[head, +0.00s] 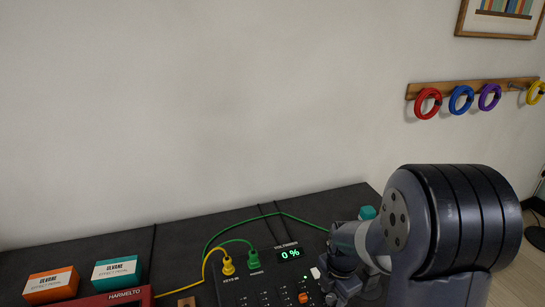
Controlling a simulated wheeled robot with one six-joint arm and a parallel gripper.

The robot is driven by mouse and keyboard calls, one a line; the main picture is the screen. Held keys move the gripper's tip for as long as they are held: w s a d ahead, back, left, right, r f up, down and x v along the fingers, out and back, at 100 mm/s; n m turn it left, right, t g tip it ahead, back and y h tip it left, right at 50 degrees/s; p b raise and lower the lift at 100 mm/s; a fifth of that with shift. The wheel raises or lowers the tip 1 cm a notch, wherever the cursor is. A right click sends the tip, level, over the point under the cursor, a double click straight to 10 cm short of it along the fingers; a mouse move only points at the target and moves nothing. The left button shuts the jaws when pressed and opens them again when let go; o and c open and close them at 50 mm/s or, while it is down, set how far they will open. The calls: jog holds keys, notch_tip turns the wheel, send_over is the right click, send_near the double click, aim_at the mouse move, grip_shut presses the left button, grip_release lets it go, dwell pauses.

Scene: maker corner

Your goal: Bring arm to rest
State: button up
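My arm (440,225) fills the lower right of the head view, its large dark joint close to the camera. Its far links reach down over the right side of a dark mixer panel (262,282) on the table. My gripper is hidden or cut off at the bottom, behind the arm's links, so its fingers cannot be made out.
The dark table (180,245) bears an orange box (50,285), a teal box (117,272) and a red case (120,297) at left. Green and yellow cables cross it. A wooden rail (470,87) with coloured rings hangs on the wall at right. The table's back middle is mostly clear.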

jog(key=m, duration=0.4)
jog(key=shift+m, duration=0.3)
jog(key=m+p, duration=0.1)
jog(key=m, duration=0.3)
jog(key=shift+s, duration=0.1)
jog(key=m, duration=0.5)
jog(key=shift+a, duration=0.1)
jog(key=shift+m+h, duration=0.3)
jog(key=shift+m, duration=1.7)
jog(key=shift+s+r, duration=0.1)
